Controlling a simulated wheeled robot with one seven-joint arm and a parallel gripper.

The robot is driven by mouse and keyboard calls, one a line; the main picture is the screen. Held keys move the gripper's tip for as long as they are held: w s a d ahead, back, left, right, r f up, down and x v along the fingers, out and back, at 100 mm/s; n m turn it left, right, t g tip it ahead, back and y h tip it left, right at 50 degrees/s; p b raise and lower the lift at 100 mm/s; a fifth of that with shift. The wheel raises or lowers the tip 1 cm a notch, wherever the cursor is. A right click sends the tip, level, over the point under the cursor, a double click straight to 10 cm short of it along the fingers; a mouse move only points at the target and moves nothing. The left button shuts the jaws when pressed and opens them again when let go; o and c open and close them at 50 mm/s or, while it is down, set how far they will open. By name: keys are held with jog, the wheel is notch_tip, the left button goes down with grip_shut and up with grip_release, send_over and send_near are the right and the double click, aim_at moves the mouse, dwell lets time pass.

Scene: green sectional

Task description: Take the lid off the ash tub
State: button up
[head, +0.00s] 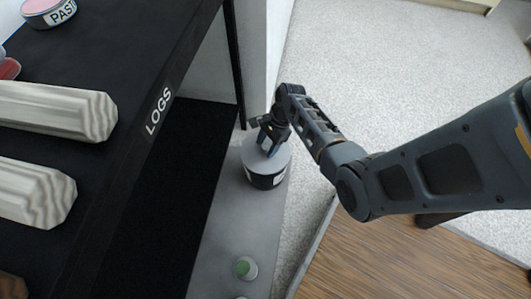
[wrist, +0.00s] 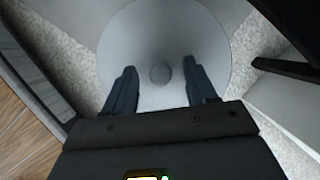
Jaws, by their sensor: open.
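The ash tub (head: 266,181) is a short dark round tub with a pale label, standing on a grey ledge. Its light grey lid (head: 277,161) is on top; in the wrist view the round lid (wrist: 160,35) fills the upper middle, with a small round knob (wrist: 160,73) at its centre. My gripper (head: 270,149) is over the lid from above. In the wrist view my gripper (wrist: 160,78) is open, one finger on each side of the knob with gaps between. I cannot tell whether the fingertips touch the lid.
A black shelf marked LOGS (head: 158,110) with pale logs (head: 50,112) stands at left. A white wall post (head: 258,60) rises close behind the tub. Pale carpet lies to the right.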

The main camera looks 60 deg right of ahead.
aim_at(267, 146)
jog(key=shift+c, duration=0.2)
grip_shut()
dwell(0.3)
jog(key=shift+r, duration=0.1)
notch_tip(267, 146, up, 5)
jog(key=p, duration=0.3)
jog(key=s+d+r+p, duration=0.4)
jog(key=s+d+r, duration=0.1)
jog(key=s, duration=0.5)
jog(key=shift+d+r+p, duration=0.35)
jog(key=shift+r, duration=0.1)
